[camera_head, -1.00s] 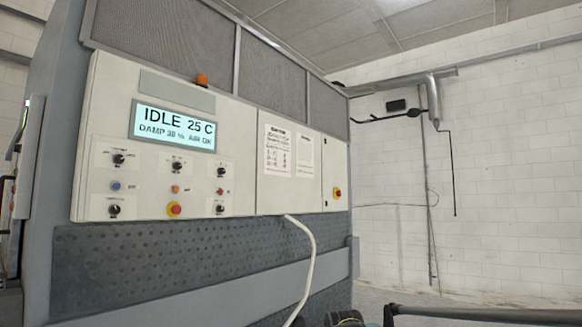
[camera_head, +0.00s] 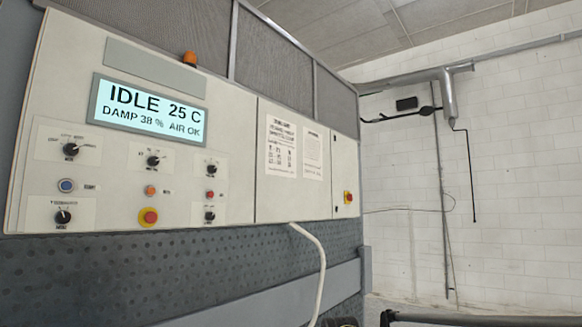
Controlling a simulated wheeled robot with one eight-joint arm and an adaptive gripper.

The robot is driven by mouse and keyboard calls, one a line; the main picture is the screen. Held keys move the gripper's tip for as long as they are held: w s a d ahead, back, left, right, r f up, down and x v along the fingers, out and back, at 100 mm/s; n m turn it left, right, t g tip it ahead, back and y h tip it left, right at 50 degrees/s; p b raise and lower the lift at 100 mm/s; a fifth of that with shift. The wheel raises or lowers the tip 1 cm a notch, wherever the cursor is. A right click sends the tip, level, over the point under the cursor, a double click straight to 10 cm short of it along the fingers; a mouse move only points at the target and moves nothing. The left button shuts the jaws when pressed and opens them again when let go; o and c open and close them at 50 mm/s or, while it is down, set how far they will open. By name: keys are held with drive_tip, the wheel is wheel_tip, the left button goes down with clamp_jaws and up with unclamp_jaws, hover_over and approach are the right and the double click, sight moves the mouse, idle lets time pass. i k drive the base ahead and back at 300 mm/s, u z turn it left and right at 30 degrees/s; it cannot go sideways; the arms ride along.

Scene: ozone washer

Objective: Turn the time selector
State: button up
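The washer's pale control panel (camera_head: 110,200) fills the left of the view. It carries several black rotary knobs with white pointers and printed labels: upper left (camera_head: 70,149), upper middle (camera_head: 153,160), upper right (camera_head: 211,168), lower left (camera_head: 63,217) and lower right (camera_head: 209,215). The labels are too small to read surely, so I cannot tell which knob is the time selector. The display (camera_head: 148,109) reads IDLE 25 C, DAMP 38 %, AIR OK. My gripper is not in view, and nothing touches the knobs.
A white hose (camera_head: 319,260) hangs below the panel. A dark bar (camera_head: 470,319) crosses the lower right.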

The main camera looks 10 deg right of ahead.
sight(152, 161)
drive_tip(key=z, duration=0.1)
drive_tip(key=k, duration=1.55)
drive_tip(key=u, duration=0.45)
drive_tip(key=i, duration=1)
drive_tip(key=u, duration=0.05)
